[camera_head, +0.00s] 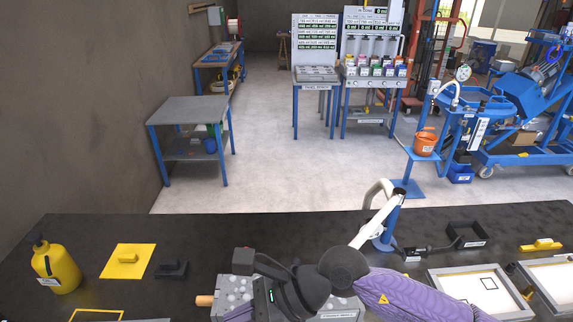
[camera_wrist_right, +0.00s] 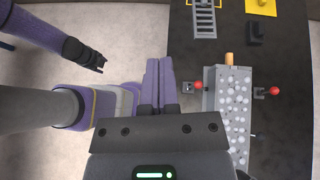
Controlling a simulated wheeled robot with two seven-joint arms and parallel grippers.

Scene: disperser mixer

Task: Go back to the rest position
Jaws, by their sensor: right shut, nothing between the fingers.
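My right arm comes in from the right in the head view, with a purple sleeve. Its gripper (camera_head: 238,313) is low in the picture, over the metal block with round studs (camera_head: 232,287), and is partly cut off by the lower edge. In the right wrist view the two purple fingers of my right gripper (camera_wrist_right: 158,88) lie together with nothing between them. The studded block (camera_wrist_right: 233,105) is beside them on the right, apart from them. My left gripper (camera_wrist_right: 92,58) shows dark at the upper left of the wrist view. Its fingers are too small to judge.
The dark bench (camera_head: 205,232) holds a yellow jug (camera_head: 57,268), a yellow plate (camera_head: 113,270), a white post (camera_head: 385,222) and grey-framed trays (camera_head: 440,298). Two red-knobbed levers (camera_wrist_right: 197,85) (camera_wrist_right: 272,91) flank the studded block. Open floor (camera_head: 270,160) lies beyond the bench.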

